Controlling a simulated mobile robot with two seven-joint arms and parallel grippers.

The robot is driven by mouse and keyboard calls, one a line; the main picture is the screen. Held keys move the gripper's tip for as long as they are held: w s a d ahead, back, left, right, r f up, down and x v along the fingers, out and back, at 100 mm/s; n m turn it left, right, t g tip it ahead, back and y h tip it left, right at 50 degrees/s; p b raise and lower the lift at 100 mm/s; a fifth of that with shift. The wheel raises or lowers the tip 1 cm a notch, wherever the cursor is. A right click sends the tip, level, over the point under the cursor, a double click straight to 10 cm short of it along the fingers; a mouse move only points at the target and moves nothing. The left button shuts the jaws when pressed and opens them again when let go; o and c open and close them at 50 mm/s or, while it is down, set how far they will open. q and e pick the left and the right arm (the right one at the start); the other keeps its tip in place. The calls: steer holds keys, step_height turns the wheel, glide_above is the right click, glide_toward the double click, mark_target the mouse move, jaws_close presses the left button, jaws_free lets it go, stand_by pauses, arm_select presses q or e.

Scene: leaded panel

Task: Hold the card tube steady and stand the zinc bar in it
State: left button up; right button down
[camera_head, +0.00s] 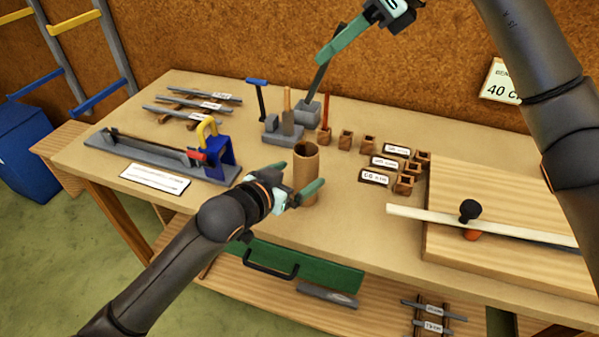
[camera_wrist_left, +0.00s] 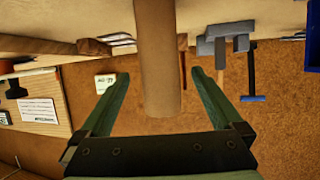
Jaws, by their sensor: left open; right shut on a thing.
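The card tube (camera_head: 305,172) is a brown open-topped cylinder standing upright near the bench's front edge. My left gripper (camera_head: 298,186) is open with a finger on either side of it. In the left wrist view the tube (camera_wrist_left: 157,60) lies between the two green fingers (camera_wrist_left: 160,88), with gaps on both sides. My right gripper (camera_head: 324,58) is shut on the zinc bar (camera_head: 317,82), a dark grey strip slanting down behind the tube. The bar's lower end is at a grey block (camera_head: 306,112); I cannot tell whether they touch.
Grey blocks with a wooden-handled tool (camera_head: 287,105) stand behind the tube. Several small wooden sockets (camera_head: 346,139) and label cards (camera_head: 374,178) are to its right.

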arm_select(q)
steer(key=shift+x, duration=3.7)
steer(key=shift+r, duration=0.1)
steer(key=c, duration=1.5)
arm_select(e)
step_height(320, 180, down, 10)
steer(key=shift+r, duration=0.15)
steer(key=c, duration=1.3)
jaws_free()
steer(key=shift+f, duration=0.2)
steer(key=shift+c, duration=0.2)
steer(key=o, duration=0.5)
